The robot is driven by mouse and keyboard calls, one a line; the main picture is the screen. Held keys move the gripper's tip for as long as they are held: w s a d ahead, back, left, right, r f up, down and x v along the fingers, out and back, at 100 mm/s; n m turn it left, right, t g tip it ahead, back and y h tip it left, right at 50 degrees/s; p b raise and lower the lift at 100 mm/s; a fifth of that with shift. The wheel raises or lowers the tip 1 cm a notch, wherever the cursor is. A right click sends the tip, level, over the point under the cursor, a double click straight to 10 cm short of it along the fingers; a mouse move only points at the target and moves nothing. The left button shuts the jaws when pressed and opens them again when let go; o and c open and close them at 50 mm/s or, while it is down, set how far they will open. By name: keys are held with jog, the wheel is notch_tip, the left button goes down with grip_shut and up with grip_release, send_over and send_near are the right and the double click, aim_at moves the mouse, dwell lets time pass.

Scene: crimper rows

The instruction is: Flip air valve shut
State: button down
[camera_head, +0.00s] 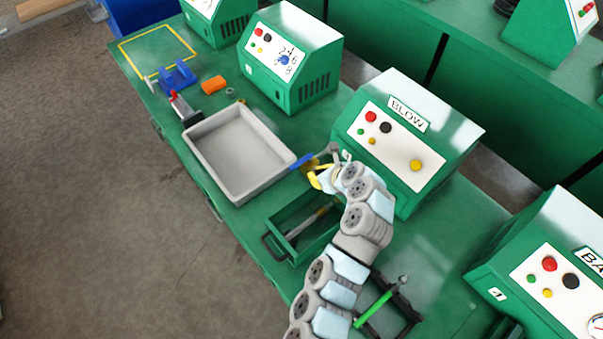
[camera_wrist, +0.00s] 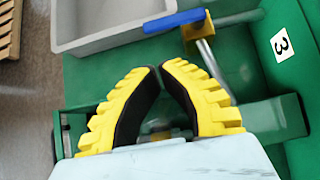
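The air valve has a brass body (camera_wrist: 197,28) and a blue lever handle (camera_wrist: 175,21); in the wrist view it is at the top middle, and a grey pipe runs down from it. The handle points left, over the corner of a grey tray. In the head view the blue handle (camera_head: 302,161) shows at the tray's right corner, left of the BLOW machine (camera_head: 408,145). My gripper (camera_wrist: 161,68) has yellow ribbed fingers with black pads. Its tips are nearly together, with nothing seen between them, a little short of the valve. In the head view my gripper (camera_head: 316,178) is just below the valve.
The grey tray (camera_head: 205,165) lies left of the valve. A green open drawer (camera_head: 275,245) with a tool inside is below my gripper. A black frame with a green handle (camera_head: 375,308) is near the lower arm. Other green machines (camera_head: 290,60) stand along the bench.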

aim_at(301, 163)
dwell(0.3)
jog(key=x, duration=1)
dwell(0.4)
jog(key=shift+r+p, duration=0.2)
jog(key=shift+p, duration=0.45)
jog(key=shift+w+a+f+m, duration=0.1)
jog(key=shift+m, duration=0.2)
